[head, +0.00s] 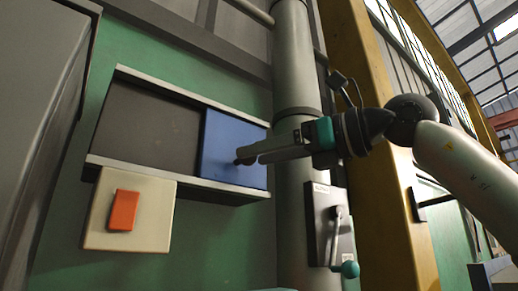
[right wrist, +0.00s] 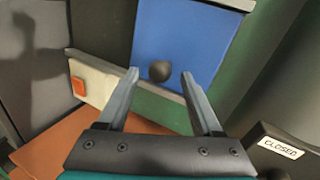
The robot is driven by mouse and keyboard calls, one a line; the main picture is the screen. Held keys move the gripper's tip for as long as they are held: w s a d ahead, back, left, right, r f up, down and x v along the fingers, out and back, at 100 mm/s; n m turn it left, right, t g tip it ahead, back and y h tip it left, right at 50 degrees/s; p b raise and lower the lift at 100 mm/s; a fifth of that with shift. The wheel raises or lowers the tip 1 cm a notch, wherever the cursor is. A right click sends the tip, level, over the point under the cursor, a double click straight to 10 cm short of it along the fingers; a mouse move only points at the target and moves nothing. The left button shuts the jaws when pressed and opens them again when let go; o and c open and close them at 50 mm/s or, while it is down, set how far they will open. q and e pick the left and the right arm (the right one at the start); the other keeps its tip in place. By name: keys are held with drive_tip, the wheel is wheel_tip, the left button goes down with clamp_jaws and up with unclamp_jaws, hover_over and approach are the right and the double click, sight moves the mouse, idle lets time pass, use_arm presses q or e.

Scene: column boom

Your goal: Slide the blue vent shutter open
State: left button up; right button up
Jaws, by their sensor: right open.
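The blue vent shutter (head: 223,138) sits at the right end of its pale-railed frame on the green wall. The frame's left part is a dark grey area (head: 146,128). A dark round knob (head: 244,156) stands on the shutter. In the right wrist view the shutter (right wrist: 181,40) fills the upper middle, and its knob (right wrist: 159,71) shows between and just beyond the fingertips. My right gripper (right wrist: 160,75) is open, with nothing seen held. In the head view my right gripper (head: 240,158) reaches from the right to the knob. Contact cannot be told. My left gripper is not in view.
A cream panel with an orange rocker switch (head: 123,210) is below the frame. A grey pipe (head: 296,70) and a lever box with a teal-knobbed handle (head: 331,225) stand to the right. A label (right wrist: 281,148) reads "CLOSED". A yellow column (head: 368,100) rises behind my right arm.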

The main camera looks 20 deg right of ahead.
drive_tip(key=shift+w+a, duration=0.3)
drive_tip(key=shift+w, duration=0.1)
clamp_jaws()
idle(0.4)
idle(0.9)
